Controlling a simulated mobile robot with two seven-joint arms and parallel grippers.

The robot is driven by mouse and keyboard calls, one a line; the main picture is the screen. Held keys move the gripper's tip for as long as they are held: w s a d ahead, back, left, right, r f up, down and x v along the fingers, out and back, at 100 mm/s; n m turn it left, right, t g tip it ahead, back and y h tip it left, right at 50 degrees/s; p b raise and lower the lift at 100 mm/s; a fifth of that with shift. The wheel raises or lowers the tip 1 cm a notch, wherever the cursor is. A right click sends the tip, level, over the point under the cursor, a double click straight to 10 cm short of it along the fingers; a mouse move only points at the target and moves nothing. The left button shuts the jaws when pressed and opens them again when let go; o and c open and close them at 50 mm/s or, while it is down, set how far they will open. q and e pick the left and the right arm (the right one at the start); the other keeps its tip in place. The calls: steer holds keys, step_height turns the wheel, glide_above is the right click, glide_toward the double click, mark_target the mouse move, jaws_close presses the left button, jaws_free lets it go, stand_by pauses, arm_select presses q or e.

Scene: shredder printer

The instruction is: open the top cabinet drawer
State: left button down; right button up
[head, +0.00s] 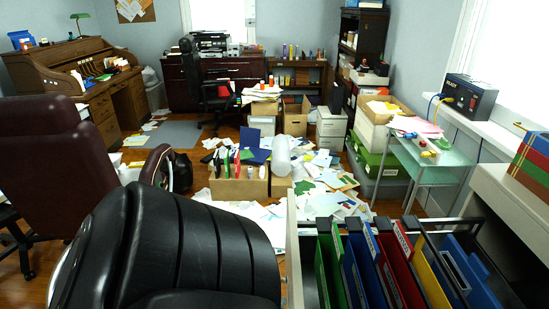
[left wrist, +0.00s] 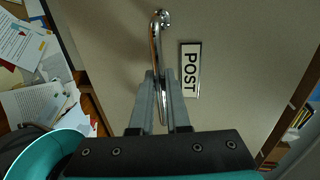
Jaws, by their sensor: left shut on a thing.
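The top cabinet drawer (head: 293,262) stands pulled out at the lower right of the head view, with coloured hanging folders showing inside. In the left wrist view its beige front (left wrist: 235,80) fills most of the picture and bears a POST label (left wrist: 190,70). A curved chrome handle (left wrist: 157,40) stands out from that front. My left gripper (left wrist: 161,82) is shut on the handle, one finger on each side of it. The fingers hide part of the handle's lower end. I cannot make out the left gripper in the head view. My right gripper is in neither view.
The beige cabinet top (head: 500,186) is at the right. A black padded chair (head: 165,255) stands close left of the drawer. A box of files (head: 238,188) and scattered papers cover the floor beyond. A glass table (head: 440,172) stands behind the drawer.

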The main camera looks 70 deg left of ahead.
arm_select(q)
steer(key=c, duration=1.2)
jaws_free()
steer(key=shift+o, duration=0.2)
steer(key=b+v, duration=0.2)
steer(key=v, duration=1.3)
steer(key=shift+s, duration=0.1)
steer(key=w+d+f+n+g+y, duration=0.1)
steer(key=d+f+n+g+y, duration=0.25)
steer(key=f+n, duration=0.6)
steer(key=d+f+n+g+y, duration=0.3)
steer(key=d+f+n, duration=0.1)
steer(key=f, duration=1.1)
steer(key=d+f+n+g, duration=0.3)
steer(key=d+f, duration=0.2)
steer(key=d, duration=0.4)
steer(key=d+f+n+g, duration=0.3)
steer(key=d+f+g, duration=0.1)
steer(key=d, duration=0.5)
steer(key=shift+s+d+f, duration=0.3)
steer(key=shift+d+f, duration=0.1)
steer(key=shift+f, duration=0.05)
